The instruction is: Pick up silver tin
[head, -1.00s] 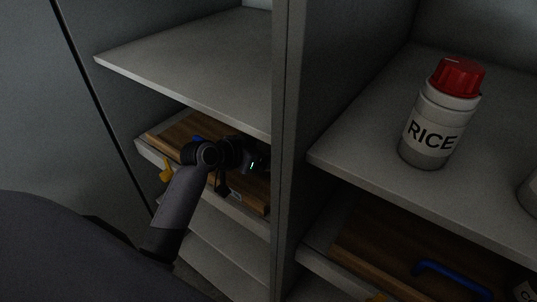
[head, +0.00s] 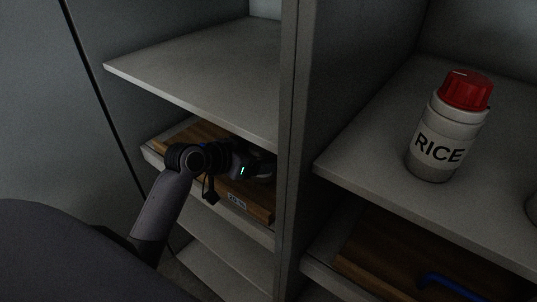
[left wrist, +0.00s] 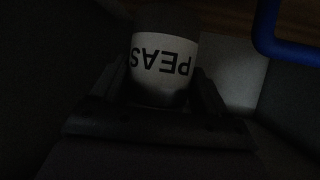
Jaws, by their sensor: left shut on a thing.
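A tin with a white label reading PEAS, upside down in the left wrist view (left wrist: 163,62), stands between the fingers of my left gripper (left wrist: 165,95). The gripper is shut on it. The tin looks dark in the dim light, so its silver colour is hard to tell. In the head view my left gripper (head: 243,165) is inside the left cabinet, below the upper shelf, above a wooden board. A small part of a dark grey rounded thing, probably the tin, shows at its fingers. My right gripper is not in view.
The upper left shelf (head: 200,75) hangs above my left gripper, and an upright divider (head: 290,150) stands just right of it. A white RICE bottle with a red lid (head: 466,90) stands on the right shelf. A blue handle (head: 450,287) shows below; a blue bar (left wrist: 266,35) shows near the tin.

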